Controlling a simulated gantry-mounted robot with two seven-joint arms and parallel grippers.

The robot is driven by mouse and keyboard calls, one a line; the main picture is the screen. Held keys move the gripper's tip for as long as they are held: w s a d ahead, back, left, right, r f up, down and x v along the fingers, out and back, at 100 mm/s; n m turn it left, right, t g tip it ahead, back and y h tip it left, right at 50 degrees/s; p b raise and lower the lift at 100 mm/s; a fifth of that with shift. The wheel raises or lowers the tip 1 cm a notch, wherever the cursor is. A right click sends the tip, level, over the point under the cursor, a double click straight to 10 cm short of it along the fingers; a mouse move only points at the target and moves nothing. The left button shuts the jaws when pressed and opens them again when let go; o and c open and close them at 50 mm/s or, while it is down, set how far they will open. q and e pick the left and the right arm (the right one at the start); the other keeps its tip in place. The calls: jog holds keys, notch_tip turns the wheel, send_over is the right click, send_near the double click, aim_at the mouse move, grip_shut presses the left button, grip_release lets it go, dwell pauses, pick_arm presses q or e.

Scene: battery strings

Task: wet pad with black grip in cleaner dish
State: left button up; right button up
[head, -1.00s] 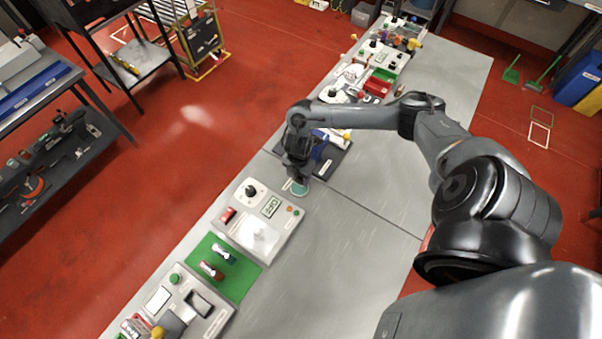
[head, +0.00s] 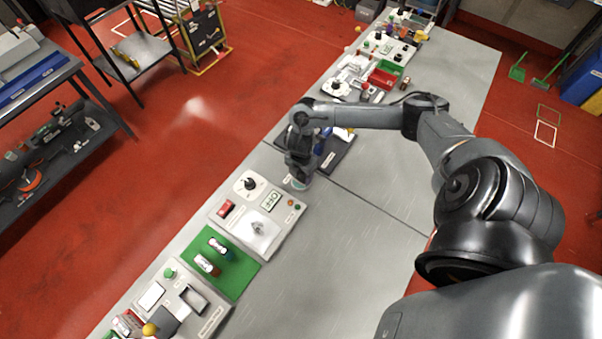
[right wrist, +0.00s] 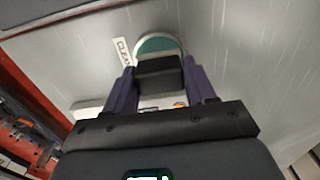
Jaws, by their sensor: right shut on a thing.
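My right gripper (head: 298,177) points down at the cleaner dish (head: 301,186) on the grey bench and hides most of it. In the right wrist view, the gripper (right wrist: 161,82) is shut on the black grip (right wrist: 160,76), which sits between its dark purple fingers. The round dish (right wrist: 160,44), with a pale rim and teal inside, shows just beyond the grip and overlaps it in the picture. The pad under the grip is hidden, so I cannot tell whether it touches the cleaner. My left gripper is not in view.
A label starting "CLEAN" (right wrist: 124,52) lies beside the dish. A panel with a knob and red switch (head: 262,212) stands near the dish. A green mat (head: 222,262) holds small cylinders. A dark tray (head: 338,150) lies behind the gripper. The bench's right side is clear.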

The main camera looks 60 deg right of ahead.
dwell(0.5)
jog(key=shift+f+b, duration=0.35)
jog(key=shift+f, duration=0.15)
dwell(0.9)
jog(key=shift+f, duration=0.1)
dwell(0.7)
notch_tip(320, 180, up, 4)
jog(key=p, duration=0.4)
jog(key=shift+p, duration=0.35)
notch_tip(320, 180, up, 3)
jog(key=shift+f+p, duration=0.15)
jog(key=shift+p, duration=1.1)
jog(key=shift+r, duration=0.25)
